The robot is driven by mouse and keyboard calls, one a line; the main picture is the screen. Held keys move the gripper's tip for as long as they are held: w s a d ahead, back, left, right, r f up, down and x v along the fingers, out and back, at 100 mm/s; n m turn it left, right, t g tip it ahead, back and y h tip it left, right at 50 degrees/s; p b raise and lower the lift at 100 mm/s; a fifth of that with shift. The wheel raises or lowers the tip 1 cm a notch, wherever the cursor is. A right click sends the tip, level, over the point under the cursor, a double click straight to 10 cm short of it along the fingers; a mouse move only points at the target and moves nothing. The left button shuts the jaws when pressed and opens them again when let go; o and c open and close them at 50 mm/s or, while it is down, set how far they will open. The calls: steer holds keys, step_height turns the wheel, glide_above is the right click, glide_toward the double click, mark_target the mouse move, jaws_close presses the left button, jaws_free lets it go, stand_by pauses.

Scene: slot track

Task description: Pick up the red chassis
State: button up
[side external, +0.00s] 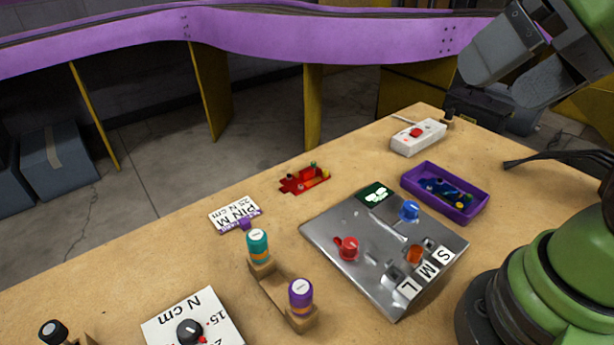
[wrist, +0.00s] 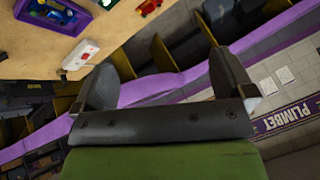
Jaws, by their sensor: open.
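The red chassis (side external: 304,179) lies on the wooden table near its far edge, left of the metal plate. Small dark and green parts show on it. It also shows at the top of the wrist view (wrist: 149,6), partly cut off by the frame edge. My gripper (side external: 500,65) is raised at the upper right of the side view, well above the table and far from the chassis. In the wrist view my gripper (wrist: 165,80) has its two fingers wide apart with nothing between them.
A metal plate (side external: 328,226) holds red, blue and orange knobs. A purple tray (side external: 474,212) with small parts and a white switch box (side external: 418,138) stand to the right. A wooden stand (side external: 273,289) holds teal and purple-capped tools. A white card (side external: 235,213) lies left of the chassis.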

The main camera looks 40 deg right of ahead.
steer(key=w+r+m+g, duration=0.25)
steer(key=w+m, duration=0.25)
steer(key=w, duration=0.5)
steer(key=m+g+y, duration=0.1)
steer(key=m+g, duration=0.3)
steer(key=m, duration=1)
glide_above(303, 170)
steer(key=d, duration=0.1)
steer(key=shift+t, duration=0.25)
steer(key=f, duration=2.7)
steer(key=shift+s+d+f, duration=0.15)
steer(key=shift+s+f, duration=0.05)
steer(key=shift+f, duration=0.05)
steer(key=shift+n, duration=0.3)
steer(key=shift+x, duration=2.95)
steer(key=shift+s+d, duration=0.1)
steer(key=shift+s, duration=0.05)
